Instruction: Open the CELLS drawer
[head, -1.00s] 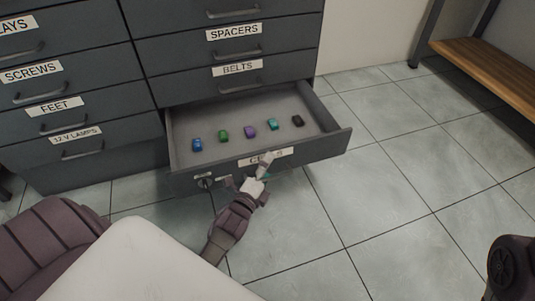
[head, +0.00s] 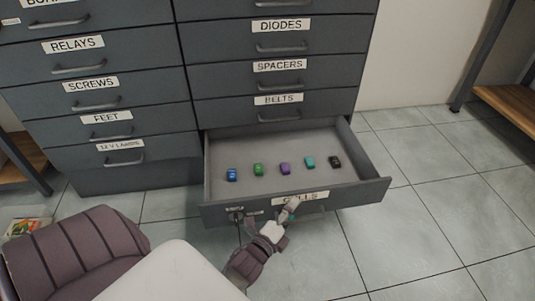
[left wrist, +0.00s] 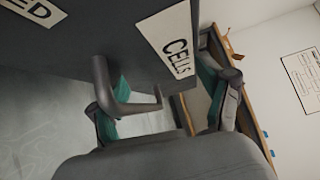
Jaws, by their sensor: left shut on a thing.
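The CELLS drawer (head: 335,195) stands pulled out at the bottom right of the dark grey cabinet, its inside showing. Its CELLS label (head: 314,197) is partly covered by my gripper in the head view and reads clearly in the left wrist view (left wrist: 174,45). My left gripper (head: 288,214) is at the drawer front, shut on the drawer's handle (left wrist: 122,103). In the left wrist view its fingers with teal pads are on both sides of the handle. Small blue (head: 232,175), green (head: 258,170), purple (head: 285,169), teal (head: 310,162) and black (head: 335,161) items lie in a row inside. My right gripper is out of view.
The other labelled drawers, such as BELTS (head: 278,100), are shut. Tiled floor (head: 420,225) is clear to the right. A wooden bench (head: 510,105) stands far right.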

